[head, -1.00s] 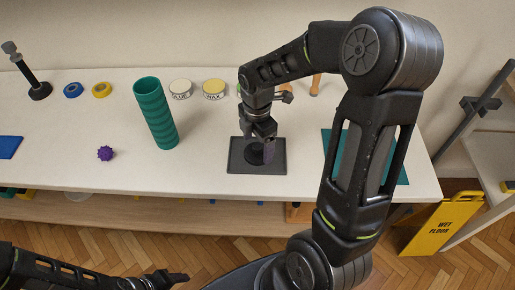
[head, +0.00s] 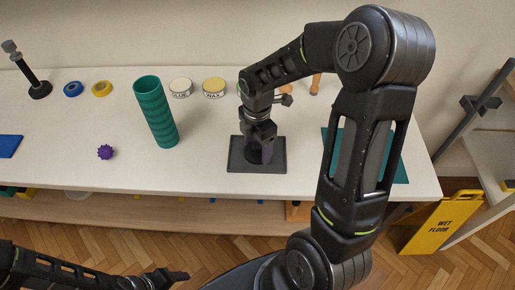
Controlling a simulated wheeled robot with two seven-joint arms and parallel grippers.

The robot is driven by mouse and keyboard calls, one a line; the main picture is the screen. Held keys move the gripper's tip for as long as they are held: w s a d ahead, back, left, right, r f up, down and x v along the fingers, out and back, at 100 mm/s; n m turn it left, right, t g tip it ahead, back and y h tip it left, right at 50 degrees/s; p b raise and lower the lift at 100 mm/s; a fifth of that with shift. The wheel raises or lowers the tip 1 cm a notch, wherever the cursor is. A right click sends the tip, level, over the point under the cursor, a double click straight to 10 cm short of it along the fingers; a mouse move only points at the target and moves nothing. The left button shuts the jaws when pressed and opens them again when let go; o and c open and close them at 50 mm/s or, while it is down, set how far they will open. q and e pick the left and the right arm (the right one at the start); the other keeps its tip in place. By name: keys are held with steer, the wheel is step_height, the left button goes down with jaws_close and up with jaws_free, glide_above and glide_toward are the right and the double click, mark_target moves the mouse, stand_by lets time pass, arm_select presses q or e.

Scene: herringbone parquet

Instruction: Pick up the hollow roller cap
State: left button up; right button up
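A small dark round piece (head: 253,156), which looks like the roller cap, sits on a dark grey square mat (head: 240,165) on the table. My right gripper (head: 262,157) points down over the mat, with its fingers at the piece. The dark fingers hide much of it, and I cannot tell whether they are closed on it. A teal ridged hollow roller (head: 156,115) stands upright to the left, apart from the gripper. My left gripper (head: 180,277) is low in front of the table, away from these things; its finger opening is unclear.
On the white table (head: 205,135) are a purple spiky ball (head: 105,152), blue tape (head: 73,89), yellow tape (head: 102,88), two labelled tins (head: 214,88) and a black stand (head: 38,88). A teal mat (head: 399,165) lies right, partly behind my arm. A yellow wet-floor sign (head: 441,226) stands beyond.

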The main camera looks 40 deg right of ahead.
mark_target(258, 144)
steer(key=c, duration=0.6)
step_height(258, 144, up, 10)
steer(key=shift+r+b, duration=0.1)
steer(key=shift+b, duration=0.2)
stand_by(0.6)
